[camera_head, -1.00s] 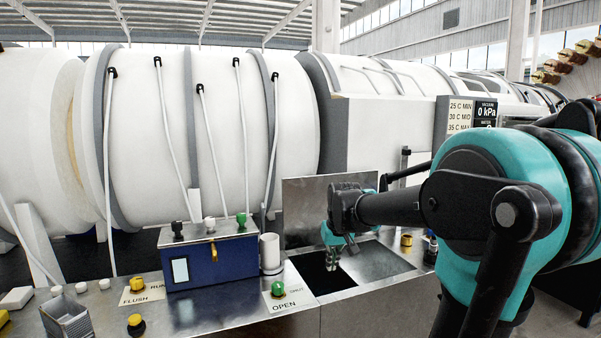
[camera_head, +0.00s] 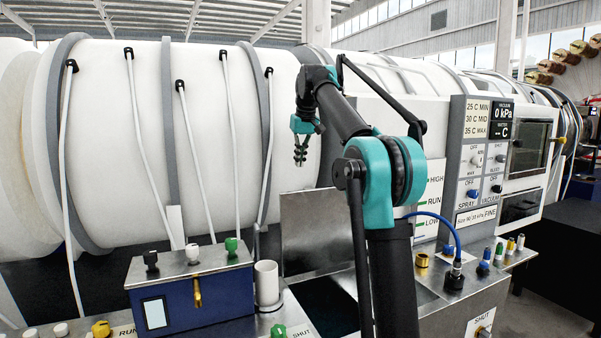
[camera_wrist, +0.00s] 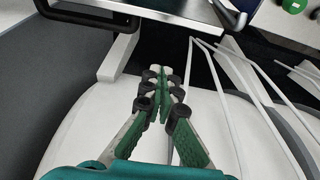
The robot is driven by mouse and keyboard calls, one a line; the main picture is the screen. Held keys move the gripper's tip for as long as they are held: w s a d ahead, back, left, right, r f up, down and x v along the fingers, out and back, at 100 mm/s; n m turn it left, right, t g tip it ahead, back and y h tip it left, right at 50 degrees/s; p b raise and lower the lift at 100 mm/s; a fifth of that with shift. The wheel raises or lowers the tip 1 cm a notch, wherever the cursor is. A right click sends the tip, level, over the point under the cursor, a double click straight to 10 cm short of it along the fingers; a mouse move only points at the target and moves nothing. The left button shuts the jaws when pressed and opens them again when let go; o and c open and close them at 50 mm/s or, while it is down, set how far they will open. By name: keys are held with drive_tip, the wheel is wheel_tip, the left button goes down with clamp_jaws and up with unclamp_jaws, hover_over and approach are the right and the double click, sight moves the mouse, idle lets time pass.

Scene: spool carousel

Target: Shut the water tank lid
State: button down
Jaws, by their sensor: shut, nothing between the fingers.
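The water tank lid appears to be the grey metal plate (camera_head: 322,232) standing upright at the back of a dark opening (camera_head: 325,300) in the metal counter. The lid is raised and the opening is uncovered. My arm crosses in front of the right part of the opening. My gripper (camera_head: 300,158) hangs above the lid's top edge, in front of the white cylinder, with a gap between them. In the wrist view my gripper (camera_wrist: 166,72) has its green fingers together at the tips, with nothing between them.
A blue box (camera_head: 195,285) with small valves and a white cup (camera_head: 266,283) stand left of the opening. A green knob (camera_head: 278,331) sits in front. A control panel (camera_head: 483,165) and a blue hose (camera_head: 440,222) are at the right. The large white cylinder (camera_head: 110,150) fills the back.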

drive_tip(key=d+x, duration=0.1)
drive_tip(key=x, duration=0.9)
drive_tip(key=shift+s+d+r, duration=0.1)
drive_tip(key=shift+s+r, duration=0.1)
drive_tip(key=shift+s, duration=0.85)
drive_tip(key=shift+s+d+r, duration=0.1)
drive_tip(key=shift+s+r, duration=0.15)
drive_tip(key=shift+s, duration=0.8)
